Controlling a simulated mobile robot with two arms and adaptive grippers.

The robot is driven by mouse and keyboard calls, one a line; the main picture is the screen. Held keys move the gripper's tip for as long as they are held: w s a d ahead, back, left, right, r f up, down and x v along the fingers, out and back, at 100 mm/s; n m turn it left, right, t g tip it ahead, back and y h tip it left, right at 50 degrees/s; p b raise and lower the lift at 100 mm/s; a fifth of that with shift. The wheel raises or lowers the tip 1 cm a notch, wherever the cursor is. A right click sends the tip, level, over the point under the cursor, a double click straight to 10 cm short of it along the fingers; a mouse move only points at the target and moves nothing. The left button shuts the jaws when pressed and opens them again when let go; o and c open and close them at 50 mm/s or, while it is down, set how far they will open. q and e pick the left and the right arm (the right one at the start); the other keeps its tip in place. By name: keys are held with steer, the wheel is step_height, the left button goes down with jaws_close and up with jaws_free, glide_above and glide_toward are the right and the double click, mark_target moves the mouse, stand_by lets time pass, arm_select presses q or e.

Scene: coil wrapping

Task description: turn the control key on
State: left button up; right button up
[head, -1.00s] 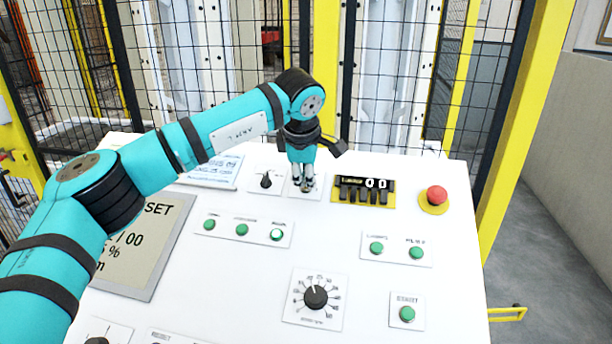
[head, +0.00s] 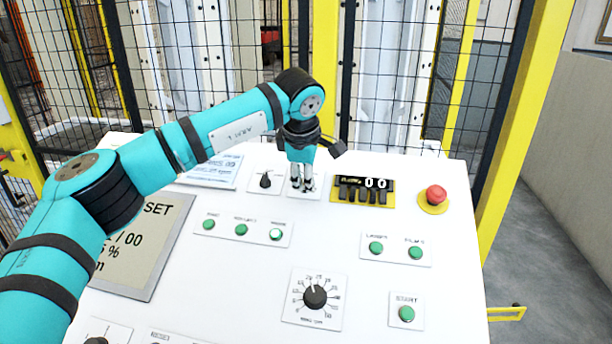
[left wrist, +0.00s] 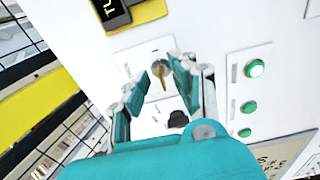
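The control key (left wrist: 161,76) is a small brass key standing in a round lock on a white plate, in the upper middle of the left wrist view. My left gripper (left wrist: 158,80) is open, with one teal and grey finger on each side of the key and a visible gap around it. In the head view my left gripper (head: 302,186) points down over the key's plate (head: 314,194), left of the counter, and its fingers largely hide the key. Whether a fingertip touches the key cannot be told. My right gripper is in neither view.
A black selector knob (head: 265,180) stands close left of the gripper, and a yellow-framed counter (head: 362,190) close right. A red emergency button (head: 436,194), green buttons (head: 241,229) and a dial (head: 315,296) sit on the white panel (head: 240,290). A mesh fence stands behind.

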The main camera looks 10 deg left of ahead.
arm_select(q)
steer(key=v, duration=1.2)
